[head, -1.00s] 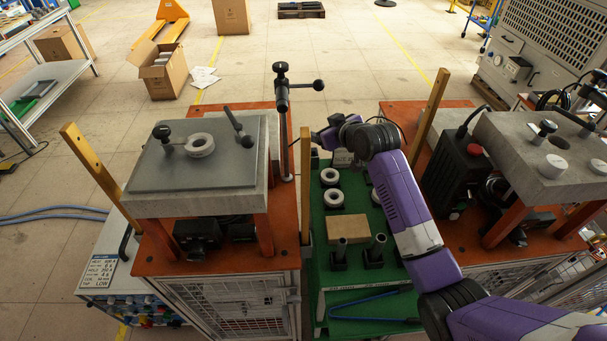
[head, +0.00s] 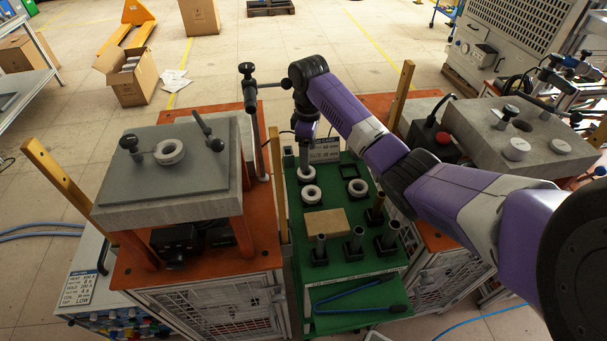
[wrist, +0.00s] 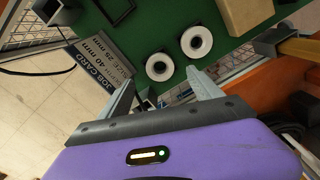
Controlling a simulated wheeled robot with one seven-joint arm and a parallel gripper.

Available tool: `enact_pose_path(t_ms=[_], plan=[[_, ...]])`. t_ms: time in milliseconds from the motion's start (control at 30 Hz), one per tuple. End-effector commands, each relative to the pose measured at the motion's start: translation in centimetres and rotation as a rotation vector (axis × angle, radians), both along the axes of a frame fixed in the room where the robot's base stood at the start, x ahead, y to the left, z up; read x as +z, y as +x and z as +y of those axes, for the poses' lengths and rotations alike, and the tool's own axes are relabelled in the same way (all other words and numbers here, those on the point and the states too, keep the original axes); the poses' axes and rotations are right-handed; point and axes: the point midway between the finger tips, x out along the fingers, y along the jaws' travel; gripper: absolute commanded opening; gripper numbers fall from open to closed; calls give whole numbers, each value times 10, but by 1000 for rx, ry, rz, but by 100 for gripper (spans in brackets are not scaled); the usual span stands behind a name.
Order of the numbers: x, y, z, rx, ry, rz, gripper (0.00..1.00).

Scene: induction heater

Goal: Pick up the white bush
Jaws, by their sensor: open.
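Several white ring-shaped bushes sit on dark square holders on the green table (head: 340,270). The rear left bush (head: 307,174) is just below my gripper (head: 304,160). Another bush (head: 312,193) is in front of it, and a third bush (head: 358,187) stands to the right. In the wrist view, my gripper (wrist: 163,92) is open and empty. The nearer bush (wrist: 159,66) lies just beyond the gap between its fingers, apart from them. The second bush (wrist: 196,41) lies farther up and right. In the head view my fingertips are hard to make out.
A job card (head: 324,150) stands at the table's back, near my left finger in the wrist view. A tan block (head: 326,222), several dark posts (head: 356,240) and blue tongs (head: 350,295) are in front. Another ring (head: 170,152) rests on the left heater's plate.

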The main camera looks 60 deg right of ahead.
Motion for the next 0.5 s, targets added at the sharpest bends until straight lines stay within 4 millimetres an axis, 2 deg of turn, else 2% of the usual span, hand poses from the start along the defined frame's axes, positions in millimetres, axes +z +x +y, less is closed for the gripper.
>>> enact_pose_path(t_ms=[267, 500], plan=[[-28, 0, 0, 2, 0, 0, 74], [-61, 0, 0, 1, 1, 0, 74]])
